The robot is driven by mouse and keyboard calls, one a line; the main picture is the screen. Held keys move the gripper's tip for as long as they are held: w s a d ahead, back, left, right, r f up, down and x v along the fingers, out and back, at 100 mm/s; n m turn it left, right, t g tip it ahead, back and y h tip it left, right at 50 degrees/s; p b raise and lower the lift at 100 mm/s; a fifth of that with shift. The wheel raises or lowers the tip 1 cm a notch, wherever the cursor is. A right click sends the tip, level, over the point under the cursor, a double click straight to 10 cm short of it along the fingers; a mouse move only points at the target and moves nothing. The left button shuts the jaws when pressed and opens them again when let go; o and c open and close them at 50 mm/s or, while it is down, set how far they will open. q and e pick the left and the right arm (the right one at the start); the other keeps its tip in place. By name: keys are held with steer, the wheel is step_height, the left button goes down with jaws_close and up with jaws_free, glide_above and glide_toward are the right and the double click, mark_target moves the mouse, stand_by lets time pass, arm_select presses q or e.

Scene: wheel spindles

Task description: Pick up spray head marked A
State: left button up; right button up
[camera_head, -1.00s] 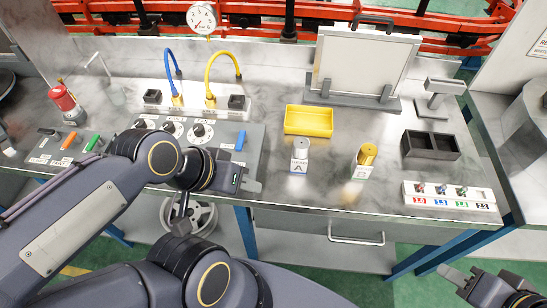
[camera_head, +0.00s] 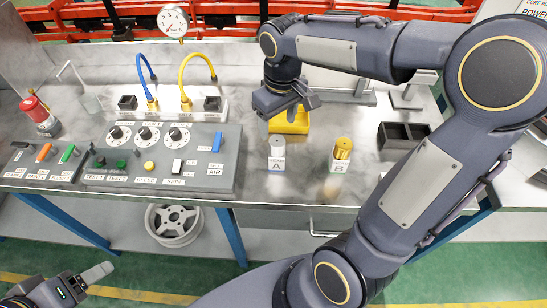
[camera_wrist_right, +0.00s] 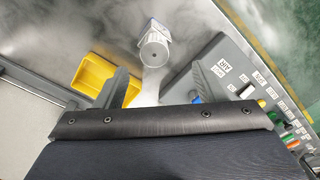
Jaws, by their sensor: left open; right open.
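The spray head marked A (camera_head: 277,146) is a small silver cylinder, upright on a white block labelled A at the bench's front. A gold spray head (camera_head: 342,149) on a block labelled B stands to its right. My right gripper (camera_head: 286,112) is open and empty above and behind spray head A, partly covering the yellow tray. In the right wrist view spray head A (camera_wrist_right: 154,48) shows beyond the gap between the open fingers (camera_wrist_right: 162,84), apart from them. My left gripper (camera_head: 92,280) is open and empty at the lower left, in front of the bench.
The yellow tray (camera_head: 296,124) lies just behind spray head A. A grey control console (camera_head: 200,145) with knobs and switches is to the left. A black two-part bin (camera_head: 400,138) stands to the right, near my right arm. The bench strip before the spray heads is clear.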

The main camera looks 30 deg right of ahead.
mark_target(277, 141)
steer(key=shift+w+f, duration=0.35)
steer(key=shift+w, duration=0.25)
steer(key=shift+w+f, duration=0.15)
steer(key=shift+f, duration=0.15)
steer(key=f, duration=0.7)
steer(key=shift+s+d+f+p, duration=0.1)
steer(key=shift+s+d+p, duration=0.1)
steer(key=shift+d+p, duration=0.1)
steer(key=shift+a, duration=0.1)
jaws_close()
